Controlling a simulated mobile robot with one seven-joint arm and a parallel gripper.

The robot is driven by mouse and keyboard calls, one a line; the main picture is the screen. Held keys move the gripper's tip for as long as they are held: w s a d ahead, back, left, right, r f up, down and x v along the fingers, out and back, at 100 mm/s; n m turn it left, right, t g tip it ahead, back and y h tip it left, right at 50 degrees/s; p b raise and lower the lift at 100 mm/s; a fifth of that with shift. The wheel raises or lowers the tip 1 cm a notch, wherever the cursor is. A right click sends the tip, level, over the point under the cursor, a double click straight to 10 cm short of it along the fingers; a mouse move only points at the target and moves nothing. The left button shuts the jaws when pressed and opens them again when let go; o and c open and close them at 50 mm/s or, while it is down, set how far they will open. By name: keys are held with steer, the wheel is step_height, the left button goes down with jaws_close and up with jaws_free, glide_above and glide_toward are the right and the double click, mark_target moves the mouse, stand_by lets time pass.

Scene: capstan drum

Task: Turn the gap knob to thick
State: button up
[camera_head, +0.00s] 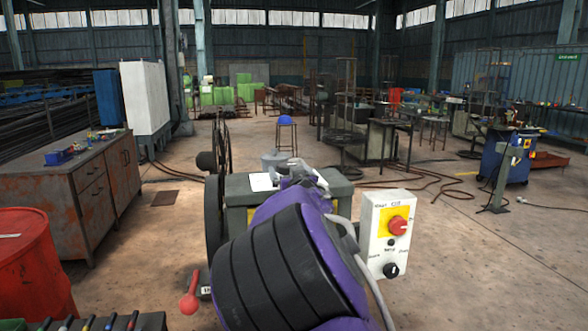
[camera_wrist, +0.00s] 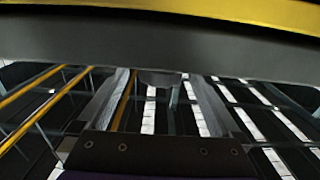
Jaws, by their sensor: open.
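A pale control box (camera_head: 391,232) stands right of centre in the head view. A round black knob (camera_head: 390,270) sits on its lower face, with small labels on either side that I cannot read. A red knob or button (camera_head: 397,225) on a yellow plate is above it. My purple and black arm fills the lower centre, just left of the box, and hides part of the machine. In the wrist view, my gripper (camera_wrist: 159,80) is open and empty, its two grey fingers apart. The black knob does not show there; roof windows appear behind the fingers.
A grey-green machine housing (camera_head: 238,190) is behind my arm. A red drum (camera_head: 32,270) and a rusty cabinet (camera_head: 90,188) are at the left. The floor right of the box is open, with hoses farther back.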

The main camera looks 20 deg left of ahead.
steer(key=shift+x, duration=0.85)
steer(key=c, duration=1.4)
